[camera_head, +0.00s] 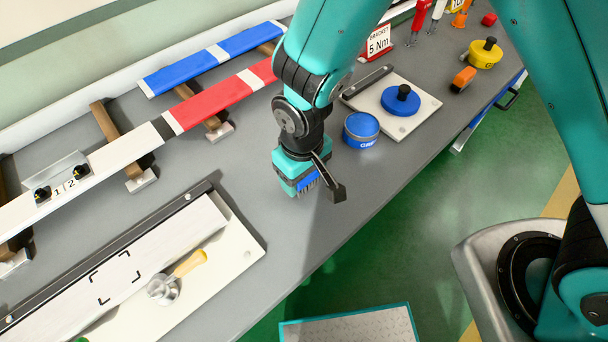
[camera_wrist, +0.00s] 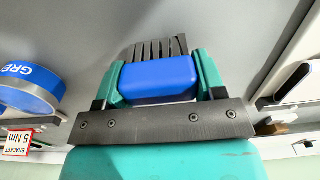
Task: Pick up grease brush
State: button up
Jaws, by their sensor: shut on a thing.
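The grease brush (camera_wrist: 158,78) has a blue block body and dark bristles. In the wrist view it sits between the two teal fingers of my gripper (camera_wrist: 160,82), which are shut on its sides. In the head view my gripper (camera_head: 300,180) is over the grey bench, with the blue body and bristles of the brush (camera_head: 308,182) showing at its lower end. I cannot tell whether the bristles touch the bench. A blue grease tin (camera_head: 361,131) stands to the right of my gripper; part of it also shows in the wrist view (camera_wrist: 28,90).
A white plate with a blue round knobbed part (camera_head: 400,100) lies beyond the tin. A bracket sign (camera_head: 378,43) stands behind. Blue (camera_head: 212,58) and red (camera_head: 222,95) bars lie at upper left. A white fixture with a yellow-handled tool (camera_head: 187,264) lies at lower left.

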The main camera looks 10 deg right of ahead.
notch_tip(320, 180, up, 19)
jog(key=b, duration=0.1)
jog(key=shift+b, duration=0.4)
jog(key=shift+o, duration=0.7)
jog(key=shift+c, duration=0.2)
jog(key=shift+s, duration=0.1)
dwell(1.0)
